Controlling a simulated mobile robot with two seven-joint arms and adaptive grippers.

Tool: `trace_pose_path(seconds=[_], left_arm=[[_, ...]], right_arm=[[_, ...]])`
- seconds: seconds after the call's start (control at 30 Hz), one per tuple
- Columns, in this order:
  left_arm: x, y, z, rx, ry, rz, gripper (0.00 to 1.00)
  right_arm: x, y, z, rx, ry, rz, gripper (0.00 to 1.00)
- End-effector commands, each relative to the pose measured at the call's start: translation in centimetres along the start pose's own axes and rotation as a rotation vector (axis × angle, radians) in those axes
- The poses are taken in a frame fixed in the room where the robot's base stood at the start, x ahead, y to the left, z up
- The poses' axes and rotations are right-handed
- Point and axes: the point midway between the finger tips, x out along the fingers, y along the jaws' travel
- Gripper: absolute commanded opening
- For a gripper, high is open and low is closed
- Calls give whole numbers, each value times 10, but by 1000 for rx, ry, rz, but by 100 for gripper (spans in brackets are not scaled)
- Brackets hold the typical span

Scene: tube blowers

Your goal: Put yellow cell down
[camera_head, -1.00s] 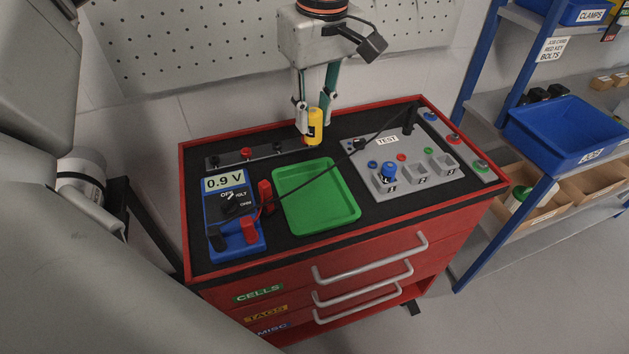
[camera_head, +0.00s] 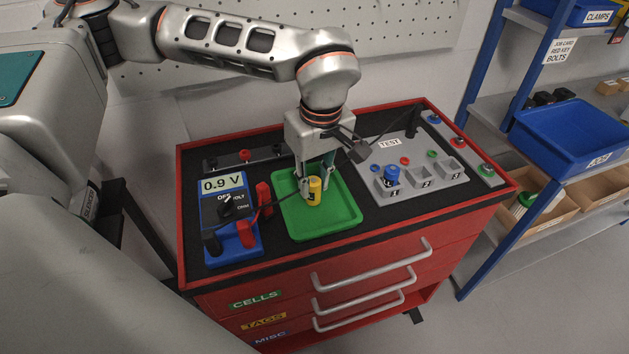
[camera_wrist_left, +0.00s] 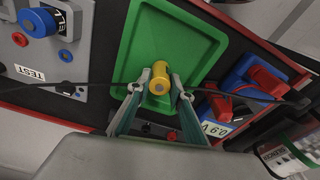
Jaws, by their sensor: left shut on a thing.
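The yellow cell (camera_head: 314,190) is upright at the green tray (camera_head: 335,222) in the head view. My left gripper (camera_head: 312,188) comes down over it from above and is shut on it. In the left wrist view the yellow cell (camera_wrist_left: 159,77) sits between the two fingertips (camera_wrist_left: 160,92), over the tray (camera_wrist_left: 200,38). Whether the cell's base touches the tray floor I cannot tell. My right gripper is in neither view.
A blue meter (camera_head: 226,205) reading 0.9 V, with red and black probes, stands left of the tray. A grey test block (camera_head: 424,180) holds a blue cell (camera_head: 391,173) in slot 1. A dark cable crosses near the gripper. The tray's front part is clear.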

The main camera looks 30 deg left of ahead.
Motion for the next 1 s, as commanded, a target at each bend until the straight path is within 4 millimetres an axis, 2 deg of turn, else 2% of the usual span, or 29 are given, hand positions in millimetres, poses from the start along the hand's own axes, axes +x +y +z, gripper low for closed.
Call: trace_pose_path(seconds=[0.37,0.4,0.47,0.83,1.0], left_arm=[[4,0,0,0,1,2,0],[5,0,0,0,1,2,23],[4,0,0,-1,1,2,38],[2,1,0,0,1,3,38],[-16,2,0,-1,3,7,38]], right_arm=[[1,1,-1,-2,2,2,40],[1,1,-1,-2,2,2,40],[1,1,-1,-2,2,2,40],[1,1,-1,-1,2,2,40],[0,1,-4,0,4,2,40]])
